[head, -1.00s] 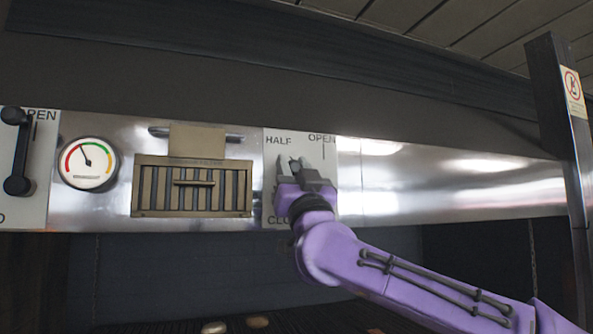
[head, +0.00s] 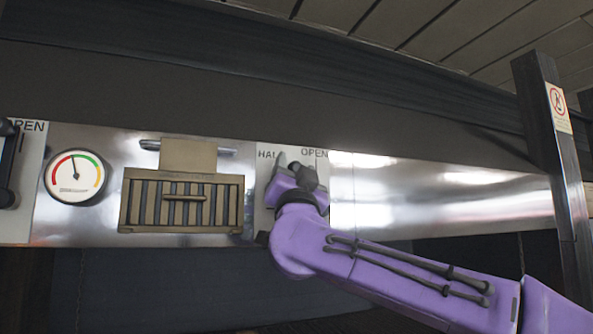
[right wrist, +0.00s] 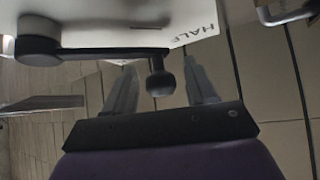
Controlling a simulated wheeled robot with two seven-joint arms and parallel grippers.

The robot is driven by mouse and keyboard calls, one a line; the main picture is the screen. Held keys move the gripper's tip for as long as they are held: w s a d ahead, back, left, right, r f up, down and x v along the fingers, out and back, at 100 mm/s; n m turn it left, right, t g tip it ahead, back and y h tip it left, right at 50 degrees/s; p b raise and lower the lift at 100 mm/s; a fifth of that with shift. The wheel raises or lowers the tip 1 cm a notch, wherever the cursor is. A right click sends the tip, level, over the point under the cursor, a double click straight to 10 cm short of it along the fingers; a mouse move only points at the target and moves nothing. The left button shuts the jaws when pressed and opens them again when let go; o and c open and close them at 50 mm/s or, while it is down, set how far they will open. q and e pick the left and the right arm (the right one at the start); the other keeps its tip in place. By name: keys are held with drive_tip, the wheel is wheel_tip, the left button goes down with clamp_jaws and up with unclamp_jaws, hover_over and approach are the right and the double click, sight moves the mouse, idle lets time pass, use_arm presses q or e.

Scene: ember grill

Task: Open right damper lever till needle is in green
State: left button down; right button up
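The round gauge (head: 75,177) is at the left in the head view. Its needle points almost straight up, slightly left, near the start of the green arc; the exact colour under its tip is hard to tell. The right damper plate (head: 263,190) is marked HALF and OPEN, and my right gripper (head: 292,172) covers most of it. In the right wrist view the black lever (right wrist: 100,53) runs right from its pivot to a round knob (right wrist: 160,82). My right gripper (right wrist: 160,85) is open, with the knob between its fingers and gaps on both sides. My left gripper is out of view.
A slatted vent (head: 182,203) lies between gauge and right plate. The left damper lever (head: 8,165) is cut by the left edge. A dark post (head: 547,140) with a warning sign stands at the right. The steel panel (head: 440,195) right of the plate is bare.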

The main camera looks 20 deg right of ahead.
drive_tip(key=shift+s+f+b, duration=0.25)
drive_tip(key=shift+f+b, duration=0.1)
drive_tip(key=shift+b, duration=0.05)
drive_tip(key=b+v, duration=0.6)
drive_tip(key=v, duration=0.3)
drive_tip(key=shift+s+a, duration=0.15)
drive_tip(key=shift+s, duration=0.2)
drive_tip(key=shift+f, duration=0.15)
